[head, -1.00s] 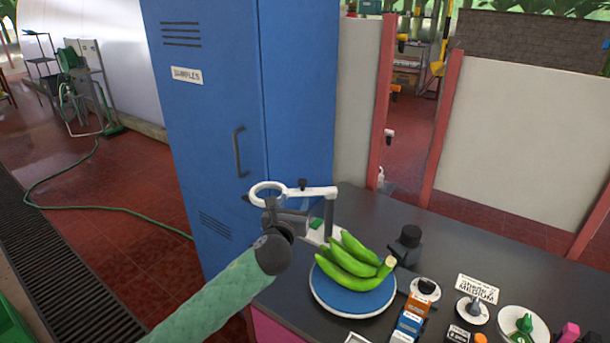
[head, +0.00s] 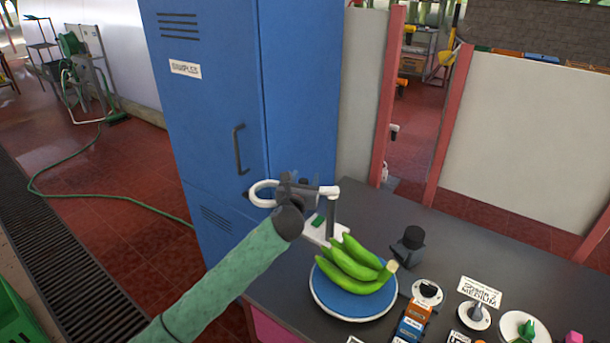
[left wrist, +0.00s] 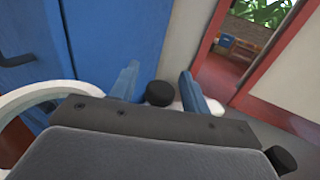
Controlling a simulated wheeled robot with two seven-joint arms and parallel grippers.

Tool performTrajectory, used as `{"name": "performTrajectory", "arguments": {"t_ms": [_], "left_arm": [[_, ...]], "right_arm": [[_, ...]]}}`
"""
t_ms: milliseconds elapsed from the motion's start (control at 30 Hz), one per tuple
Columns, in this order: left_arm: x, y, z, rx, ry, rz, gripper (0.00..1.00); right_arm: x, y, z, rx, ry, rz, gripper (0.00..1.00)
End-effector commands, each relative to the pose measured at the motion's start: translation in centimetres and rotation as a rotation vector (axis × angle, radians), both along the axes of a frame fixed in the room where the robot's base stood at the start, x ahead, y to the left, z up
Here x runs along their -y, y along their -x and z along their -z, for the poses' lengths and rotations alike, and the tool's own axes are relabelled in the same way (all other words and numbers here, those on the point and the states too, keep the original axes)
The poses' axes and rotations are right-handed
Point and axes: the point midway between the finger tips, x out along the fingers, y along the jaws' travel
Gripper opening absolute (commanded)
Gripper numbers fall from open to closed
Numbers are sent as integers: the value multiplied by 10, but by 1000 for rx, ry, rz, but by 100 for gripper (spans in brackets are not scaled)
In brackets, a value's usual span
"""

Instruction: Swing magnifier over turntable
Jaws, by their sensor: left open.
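The magnifier (head: 260,194) has a white ring at the left end of a jointed white arm, on a post with a white base at the bench's far left corner. Its ring hangs beside the blue locker, away from the turntable. The turntable (head: 340,304) is a blue disc with a white rim, carrying a bunch of green bananas (head: 350,265). My left gripper (head: 300,184) is open at the magnifier's arm. In the left wrist view a black knob (left wrist: 159,93) shows between its blue fingers; contact cannot be told. The white ring (left wrist: 32,103) is at left there. My right gripper is not in view.
A blue locker (head: 215,130) stands close behind the magnifier. Right of the turntable, the dark bench holds a black knobbed block (head: 410,243), labelled blocks (head: 412,322), and a sign (head: 480,291). White panels with red posts stand behind the bench.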

Motion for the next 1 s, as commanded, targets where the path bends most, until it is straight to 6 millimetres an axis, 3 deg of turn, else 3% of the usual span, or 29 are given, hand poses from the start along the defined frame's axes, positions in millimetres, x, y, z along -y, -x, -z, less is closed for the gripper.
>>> {"name": "performTrajectory", "arguments": {"t_ms": [400, 633, 1000], "left_arm": [[2, -6, 0, 0, 0, 1, 47], [2, -6, 0, 0, 0, 1, 2], [2, -12, 0, -1, 2, -32, 0]], "right_arm": [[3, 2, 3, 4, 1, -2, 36], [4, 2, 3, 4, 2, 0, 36], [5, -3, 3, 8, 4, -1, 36]]}}
